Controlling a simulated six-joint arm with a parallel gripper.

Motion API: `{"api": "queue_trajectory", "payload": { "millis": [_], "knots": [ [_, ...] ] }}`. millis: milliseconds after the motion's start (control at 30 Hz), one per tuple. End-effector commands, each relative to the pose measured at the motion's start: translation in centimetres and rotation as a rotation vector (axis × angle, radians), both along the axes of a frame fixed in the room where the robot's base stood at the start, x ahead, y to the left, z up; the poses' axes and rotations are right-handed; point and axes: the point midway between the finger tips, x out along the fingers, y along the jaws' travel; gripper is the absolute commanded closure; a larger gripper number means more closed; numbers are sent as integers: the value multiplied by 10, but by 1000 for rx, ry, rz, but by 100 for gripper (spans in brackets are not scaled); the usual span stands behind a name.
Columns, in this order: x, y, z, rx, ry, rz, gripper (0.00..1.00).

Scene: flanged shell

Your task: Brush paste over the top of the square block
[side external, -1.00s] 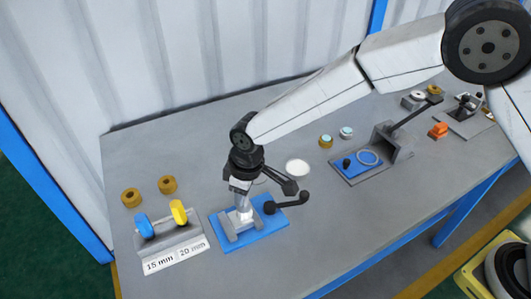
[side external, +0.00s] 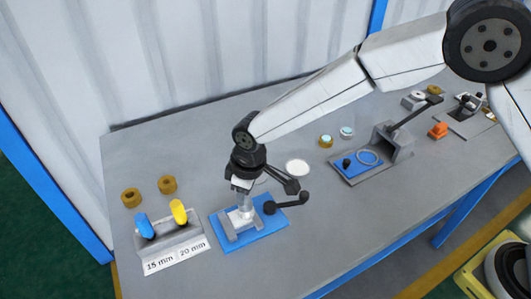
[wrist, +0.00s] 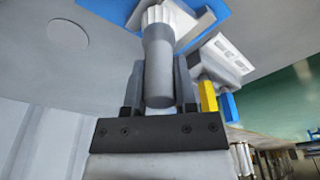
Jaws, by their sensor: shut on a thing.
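My gripper (side external: 244,188) is over the blue fixture plate (side external: 263,233) at front left. In the wrist view its jaws (wrist: 158,90) are shut on the grey handle of a brush (wrist: 158,70). The brush hangs roughly upright, with a pale ribbed head (wrist: 162,16) at its far end. Below it in the side view, a pale piece (side external: 238,217), which looks like the square block, sits between grey walls on the plate. The brush hides most of the block, and I cannot tell whether they touch. I cannot make out paste on it.
A black-knobbed lever (side external: 288,204) sticks out to the right of the fixture. A white disc (side external: 298,167) lies behind it. A rack (side external: 170,238) with blue and yellow pegs stands left, two brown rings (side external: 168,184) behind it. A second fixture (side external: 357,170) is at right.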

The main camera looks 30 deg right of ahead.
Motion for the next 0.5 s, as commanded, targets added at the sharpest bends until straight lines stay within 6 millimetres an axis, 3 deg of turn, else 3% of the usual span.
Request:
{"api": "queue_trajectory", "payload": {
  "millis": [167,500],
  "knots": [
    [0,-17,0,0,1,-2,100],
    [0,16,0,0,0,3,100]
  ]
}}
